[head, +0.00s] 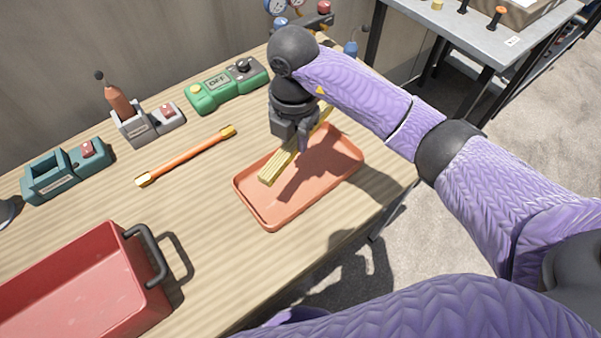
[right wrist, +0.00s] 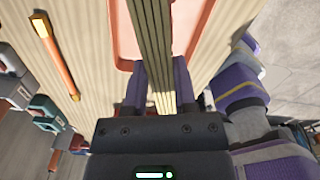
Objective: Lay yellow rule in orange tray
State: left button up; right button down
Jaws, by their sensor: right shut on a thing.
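The yellow rule (head: 280,165) is a long, thin folded bar, held in my right gripper (head: 297,143). My right gripper is shut on it, and the rule lies over the orange tray (head: 268,218), slanting from the tray's left side toward the back. I cannot tell whether the rule touches the tray floor. In the right wrist view the rule (right wrist: 155,40) runs up between the two fingers (right wrist: 160,85), with the orange tray (right wrist: 122,40) behind it. The tray is shallow, and no other object shows in it. My left gripper is not in view.
A red toolbox (head: 70,285) with a dark handle stands at the front left. An orange bar with yellow ends (head: 185,157) lies left of the tray. A green meter (head: 228,88), a grey holder (head: 145,125) and a teal device (head: 65,172) line the back. Bare wood lies left of the tray.

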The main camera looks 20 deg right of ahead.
aim_at(294, 179)
jog(key=m, duration=0.1)
jog(key=f+m, duration=0.1)
jog(key=m, duration=0.1)
jog(key=shift+w+a, duration=0.1)
jog(key=shift+m, duration=0.3)
notch_tip(294, 179, down, 10)
jog(key=b, duration=0.4)
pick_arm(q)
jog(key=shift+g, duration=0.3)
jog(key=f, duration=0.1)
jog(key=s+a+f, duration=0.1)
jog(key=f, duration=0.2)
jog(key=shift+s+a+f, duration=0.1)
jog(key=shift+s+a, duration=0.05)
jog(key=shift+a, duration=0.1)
pick_arm(e)
jog(key=shift+f, duration=0.15)
jog(key=shift+c, duration=2.1)
grip_release()
notch_tip(294, 179, up, 12)
jog(key=p, duration=0.4)
jog(key=shift+p, duration=0.35)
jog(key=shift+r, duration=0.2)
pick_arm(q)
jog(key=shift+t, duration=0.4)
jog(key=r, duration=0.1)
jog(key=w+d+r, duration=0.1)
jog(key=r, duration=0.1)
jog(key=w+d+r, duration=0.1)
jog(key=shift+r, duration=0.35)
